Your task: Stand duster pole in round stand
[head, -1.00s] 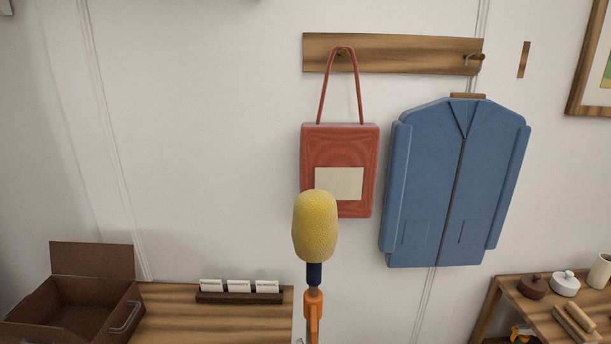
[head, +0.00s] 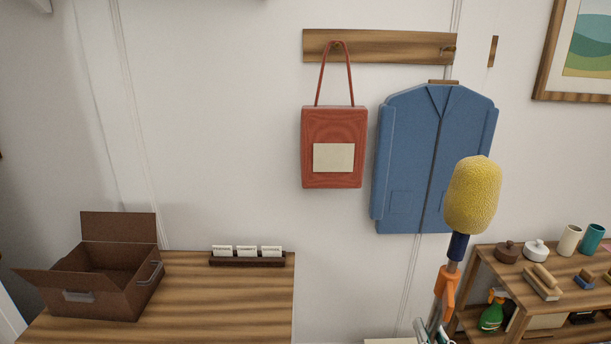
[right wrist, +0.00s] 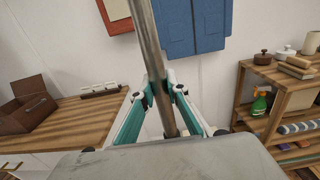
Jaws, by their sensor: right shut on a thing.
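The duster pole shows in the head view with a fuzzy yellow head (head: 473,195), a navy collar (head: 458,246) and an orange clip (head: 446,290) below it. It leans a little to the right there. My right gripper (head: 432,332) is at the bottom edge of the head view, below the clip. In the right wrist view its fingers (right wrist: 164,92) are shut on the metal pole (right wrist: 148,45), which runs up out of the picture. The pole's lower end is hidden behind my gripper body. I cannot make out the round stand in either view. My left gripper is not in view.
A wooden table (head: 215,300) at left holds an open brown box (head: 95,290) and a card holder (head: 247,261). A red bag (head: 334,130) and blue jacket (head: 430,140) hang on the wall. A wooden shelf (head: 515,262) with jars and brushes stands at right.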

